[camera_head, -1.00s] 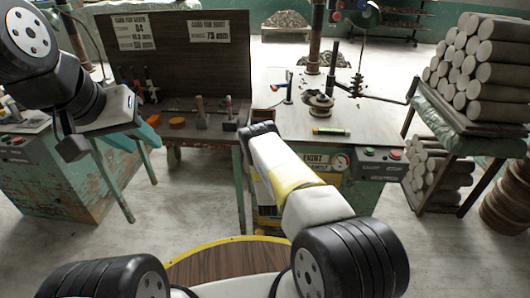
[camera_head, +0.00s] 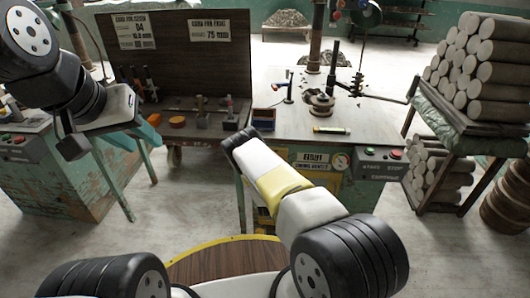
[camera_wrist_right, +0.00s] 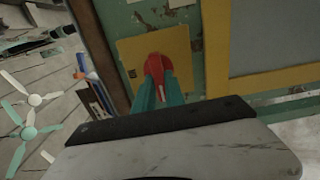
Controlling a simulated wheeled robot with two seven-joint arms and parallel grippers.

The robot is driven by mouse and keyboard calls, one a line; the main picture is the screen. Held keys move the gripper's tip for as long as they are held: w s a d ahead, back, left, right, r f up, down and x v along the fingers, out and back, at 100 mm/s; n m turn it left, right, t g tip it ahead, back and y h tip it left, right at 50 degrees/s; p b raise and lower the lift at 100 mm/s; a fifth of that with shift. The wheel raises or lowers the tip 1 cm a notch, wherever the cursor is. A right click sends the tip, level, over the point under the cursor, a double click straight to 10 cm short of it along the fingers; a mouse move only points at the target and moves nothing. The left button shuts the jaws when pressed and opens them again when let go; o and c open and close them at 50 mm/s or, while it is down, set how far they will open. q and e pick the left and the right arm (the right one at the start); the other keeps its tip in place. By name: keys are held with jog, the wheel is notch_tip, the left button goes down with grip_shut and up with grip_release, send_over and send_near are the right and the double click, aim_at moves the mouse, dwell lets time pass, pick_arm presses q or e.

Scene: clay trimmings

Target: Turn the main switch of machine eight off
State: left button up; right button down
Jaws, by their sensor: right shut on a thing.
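The main switch, a red knob (camera_wrist_right: 154,63) on a yellow plate (camera_wrist_right: 127,49), shows in the right wrist view on a worn green panel. The teal fingers of my right gripper (camera_wrist_right: 160,82) are shut on the knob, with a white mark on the red between them. In the head view, machine eight (camera_head: 370,119) is the green bench at centre right, its label (camera_head: 312,158) partly readable. My right arm hides the switch and right gripper there. My left gripper (camera_head: 149,134) is at the left, away from the machine; its finger gap is not clear.
A control box (camera_head: 382,161) with green and red buttons is on machine eight's front. A clay-log rack (camera_head: 480,70) stands at right. Another green bench (camera_head: 70,180) stands at left, and a tool board (camera_head: 180,65) behind. The floor between is clear.

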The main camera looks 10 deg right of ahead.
jog(key=c, duration=1.4)
grip_release()
jog(key=v, duration=0.8)
jog(key=shift+w, duration=0.1)
